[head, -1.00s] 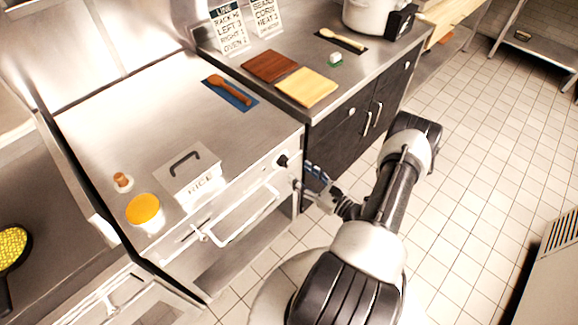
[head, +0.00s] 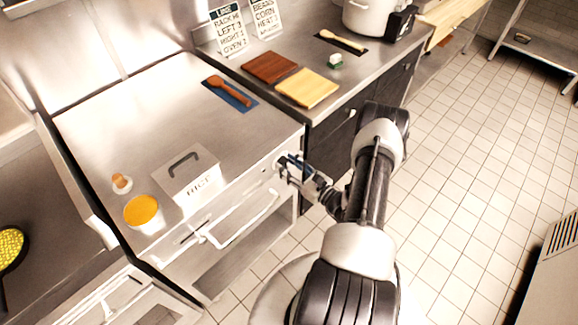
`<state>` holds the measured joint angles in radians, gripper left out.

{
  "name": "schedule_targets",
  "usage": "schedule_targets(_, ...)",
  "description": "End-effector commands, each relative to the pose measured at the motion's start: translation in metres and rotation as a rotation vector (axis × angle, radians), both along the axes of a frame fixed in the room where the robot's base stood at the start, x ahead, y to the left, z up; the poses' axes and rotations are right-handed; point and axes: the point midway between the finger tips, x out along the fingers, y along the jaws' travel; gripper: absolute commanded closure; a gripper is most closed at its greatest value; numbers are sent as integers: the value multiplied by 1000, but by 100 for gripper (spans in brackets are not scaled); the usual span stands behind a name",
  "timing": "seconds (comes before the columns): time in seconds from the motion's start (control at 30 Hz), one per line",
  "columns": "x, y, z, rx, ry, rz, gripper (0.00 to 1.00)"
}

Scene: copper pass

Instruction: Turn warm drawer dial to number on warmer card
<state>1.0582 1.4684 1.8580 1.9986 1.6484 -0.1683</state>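The warm drawer front is on the steel cabinet (head: 215,160), with a long bar handle (head: 240,222) across it. My gripper (head: 284,167) is at the upper right of that front, right at the dial's place. It covers the dial, and I cannot tell whether it touches or grips it. The finger gap is too small to read. Two printed cards stand at the back: a left card (head: 228,32) with lines seeming to read rack, left, right and oven, and a right card (head: 263,18) seeming to read beans, corn, heat. The digits are too small to be sure of.
On the cabinet top are a white rice box (head: 189,182), an orange-topped container (head: 142,210), a small wooden-topped shaker (head: 122,183) and a wooden spoon (head: 230,90) on a blue mat. Brown (head: 269,68) and yellow (head: 307,88) boards lie on the right counter.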

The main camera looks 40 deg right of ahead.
Motion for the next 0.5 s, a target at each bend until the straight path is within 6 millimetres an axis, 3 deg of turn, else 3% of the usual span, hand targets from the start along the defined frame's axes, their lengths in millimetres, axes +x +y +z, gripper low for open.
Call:
schedule_targets(0.4,0,0,0,0,0,0,91)
schedule_targets(0.5,0,0,0,2,0,0,91)
